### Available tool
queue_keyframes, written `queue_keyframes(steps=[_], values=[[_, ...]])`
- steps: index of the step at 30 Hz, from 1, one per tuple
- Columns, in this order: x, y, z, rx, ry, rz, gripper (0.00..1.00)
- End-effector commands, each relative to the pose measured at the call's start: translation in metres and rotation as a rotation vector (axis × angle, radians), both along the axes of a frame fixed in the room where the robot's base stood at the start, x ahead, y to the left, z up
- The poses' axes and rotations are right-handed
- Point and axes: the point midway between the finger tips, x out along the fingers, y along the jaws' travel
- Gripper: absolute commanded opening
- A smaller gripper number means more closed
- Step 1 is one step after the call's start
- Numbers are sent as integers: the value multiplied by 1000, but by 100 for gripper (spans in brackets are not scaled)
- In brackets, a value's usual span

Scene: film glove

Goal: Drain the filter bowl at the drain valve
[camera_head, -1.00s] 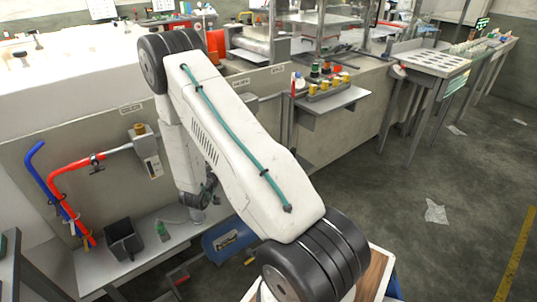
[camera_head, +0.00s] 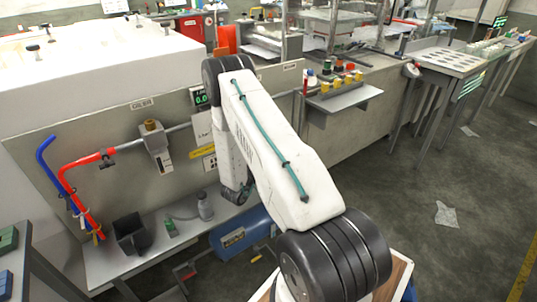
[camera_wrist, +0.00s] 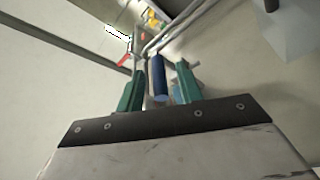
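In the wrist view my gripper (camera_wrist: 158,88) shows two green fingers standing apart. A dark blue cylinder (camera_wrist: 157,75) with a pale end lies in the gap between them in the picture, with space on both sides. I cannot tell its depth, or whether it is the filter bowl. A pale blue patch (camera_wrist: 177,92) shows beside the right finger. In the head view my arm reaches down by the grey panel (camera_head: 85,145), and my gripper is hidden behind it. No filter bowl or drain valve can be made out for sure there.
The panel carries a grey unit with a brass top (camera_head: 153,142), a red pipe (camera_head: 88,163) and a blue pipe (camera_head: 47,155). A black bin (camera_head: 130,235) and a grey bottle (camera_head: 205,206) stand on the low shelf. A blue tank (camera_head: 240,236) lies beneath.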

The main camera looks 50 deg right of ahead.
Motion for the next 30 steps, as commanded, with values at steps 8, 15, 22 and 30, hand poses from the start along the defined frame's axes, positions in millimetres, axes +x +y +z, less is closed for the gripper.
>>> queue_keyframes(steps=[8,15,22,30], values=[[0,-2,1,0,-1,0,36],[0,-2,0,1,-1,1,0],[1,-2,2,22,-7,1,0],[1,-2,9,151,-39,0,0]])
